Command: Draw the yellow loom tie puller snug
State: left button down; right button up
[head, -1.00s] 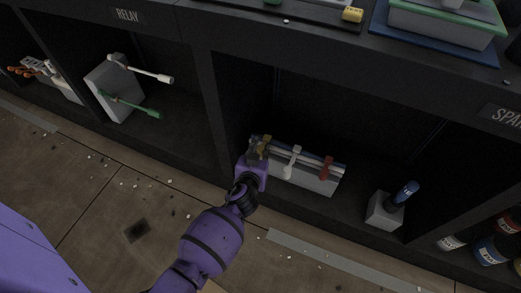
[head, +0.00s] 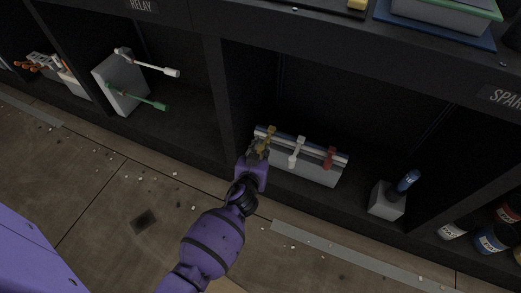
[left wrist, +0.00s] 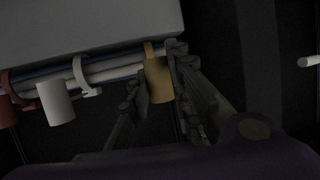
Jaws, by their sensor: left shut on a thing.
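The yellow loom tie puller (head: 264,147) is at the left end of a grey block (head: 309,171) that carries the loom of pale and blue cables (head: 315,152). My left gripper (head: 257,152) reaches it from the front and is shut on it. In the left wrist view the yellow puller (left wrist: 158,78) sits between the dark fingers of the left gripper (left wrist: 163,84). A white puller (head: 295,153) and a red puller (head: 329,158) hang on the same loom to the right. The fingers hide part of the yellow puller in the head view. My right gripper is not in view.
A dark divider (head: 218,100) stands just left of the block. A grey block with a blue-handled item (head: 406,182) stands to the right in the same bay. White and green levers (head: 150,100) project from a box in the left bay. Bottles (head: 490,240) stand at lower right.

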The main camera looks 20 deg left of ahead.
aim_at(261, 145)
pick_arm(q)
jog(key=shift+w, duration=0.15)
jog(key=c, duration=1.6)
grip_release()
jog(key=shift+o, duration=0.2)
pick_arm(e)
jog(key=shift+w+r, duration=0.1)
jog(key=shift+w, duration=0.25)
pick_arm(q)
jog(key=shift+r, duration=0.1)
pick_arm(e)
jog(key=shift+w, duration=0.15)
pick_arm(q)
notch_tip(261, 145, up, 10)
jog(key=shift+f, duration=0.1)
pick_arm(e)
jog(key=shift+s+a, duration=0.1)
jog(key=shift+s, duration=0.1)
